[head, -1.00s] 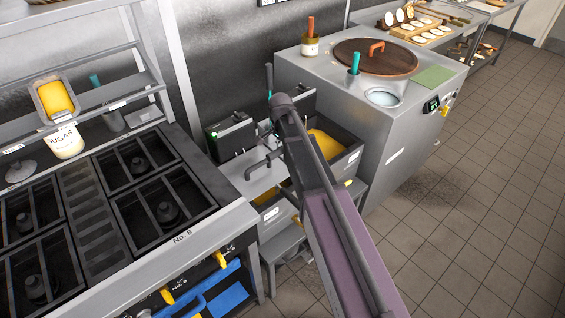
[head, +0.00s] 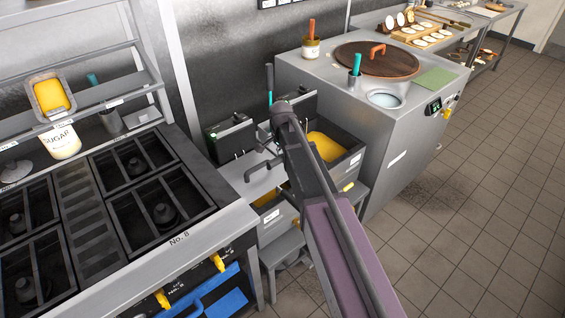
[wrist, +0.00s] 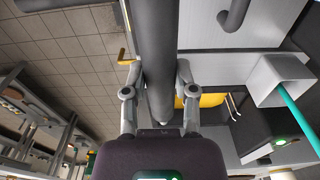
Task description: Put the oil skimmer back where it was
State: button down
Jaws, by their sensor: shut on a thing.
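In the wrist view my gripper (wrist: 159,85) is shut on a thick dark grey rod (wrist: 156,40), which looks like the oil skimmer's handle. It runs up out of the top of the picture, so the skimmer's head is not visible. In the head view my arm hides the gripper and the rod. A teal tool shaft (wrist: 295,100) stands in a square metal holder (wrist: 277,78) beside my gripper. In the head view its dark handle (head: 268,78) rises behind my arm. The fryer's right vat (head: 357,158) holds yellow oil (head: 326,147).
Black fryer control boxes (head: 231,138) and dark bent handles (head: 262,168) are close to my arm. The stove (head: 150,205) is on the left. The steel tandoor (head: 385,150), with a brown lid (head: 378,60), stands on the right. Open tiled floor (head: 480,190) lies beyond.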

jog(key=shift+f, duration=0.55)
jog(key=shift+b, duration=0.35)
jog(key=shift+c, duration=2)
grip_release()
jog(key=shift+r, duration=0.2)
notch_tip(320, 180, up, 12)
jog(key=p, duration=1.2)
jog(key=shift+s+a+f, duration=0.15)
jog(key=shift+s+a, duration=0.05)
jog(key=shift+a, duration=0.05)
jog(key=s+d+n, duration=0.5)
jog(key=s+d, duration=0.1)
jog(key=s, duration=0.4)
jog(key=s+d+n, duration=0.5)
jog(key=s+d, duration=0.1)
jog(key=s, duration=0.5)
jog(key=shift+d+n, duration=0.2)
jog(key=shift+n, duration=0.2)
